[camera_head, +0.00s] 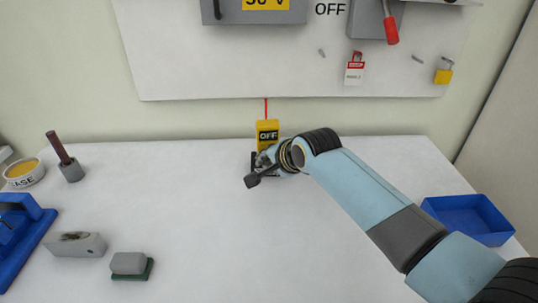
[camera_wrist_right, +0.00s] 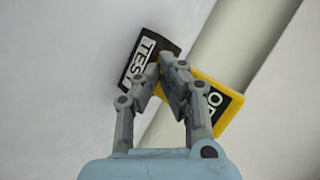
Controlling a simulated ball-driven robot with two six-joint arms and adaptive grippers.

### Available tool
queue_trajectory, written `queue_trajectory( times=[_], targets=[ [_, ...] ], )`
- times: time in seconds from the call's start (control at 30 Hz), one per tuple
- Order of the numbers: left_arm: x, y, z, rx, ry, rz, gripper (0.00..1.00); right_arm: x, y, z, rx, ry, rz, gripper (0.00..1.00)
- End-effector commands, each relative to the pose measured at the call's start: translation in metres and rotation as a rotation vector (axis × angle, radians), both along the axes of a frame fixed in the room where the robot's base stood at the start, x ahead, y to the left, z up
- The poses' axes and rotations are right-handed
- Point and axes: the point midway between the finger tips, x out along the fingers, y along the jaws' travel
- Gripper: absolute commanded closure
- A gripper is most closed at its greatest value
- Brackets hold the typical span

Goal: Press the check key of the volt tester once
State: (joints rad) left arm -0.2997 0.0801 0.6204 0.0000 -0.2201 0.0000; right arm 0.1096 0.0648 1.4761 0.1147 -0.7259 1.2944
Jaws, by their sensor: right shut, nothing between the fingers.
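The yellow volt tester (camera_head: 267,128) stands at the back of the table below the wall board, with a red lead going up from it. Its dark display reads OFF. In the right wrist view the yellow tester body (camera_wrist_right: 221,104) is partly covered by my fingers. A black part with white letters reading TEST (camera_wrist_right: 135,62) lies beside it. My right gripper (camera_head: 256,172) is shut and empty, in front of the tester. In the wrist view its fingertips (camera_wrist_right: 171,64) overlap the gap between black part and yellow body; contact cannot be told.
A blue tray (camera_head: 438,208) is at the right. At the left are a blue holder (camera_head: 40,226), a grey block (camera_head: 80,250), a grey-green pad (camera_head: 128,264), a brush-like tool (camera_head: 66,166) and a grease tin (camera_head: 24,172). The table's middle is clear.

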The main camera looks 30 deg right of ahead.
Motion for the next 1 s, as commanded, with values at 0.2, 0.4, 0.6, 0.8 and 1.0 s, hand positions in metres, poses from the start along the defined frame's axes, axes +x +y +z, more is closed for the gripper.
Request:
queue_trajectory(
  times=[0.2,0.4,0.6,0.8,1.0],
  targets=[
    [-0.0001,0.0,-0.0002,0.0,0.0,0.0,0.6,0.0028,-0.0012,0.0003,0.0,-0.001,-0.001,1.0],
    [-0.0002,0.0,-0.0003,0.0,0.0,0.0,0.6,0.0053,-0.0021,0.0005,-0.001,-0.001,0.0,1.0],
    [-0.0003,0.0,-0.0004,0.0,0.0,0.0,0.6,0.0059,-0.0025,0.0004,-0.001,-0.001,0.0,1.0],
    [-0.0002,0.0,0.0004,0.0,0.001,0.0,0.6,0.0051,-0.0022,0.0005,-0.001,0.0,0.0,1.0],
    [0.0,0.0,0.0088,0.0,0.0,0.0,0.6,-0.0025,0.0006,0.0016,0.0,0.001,0.0,1.0]
  ],
)
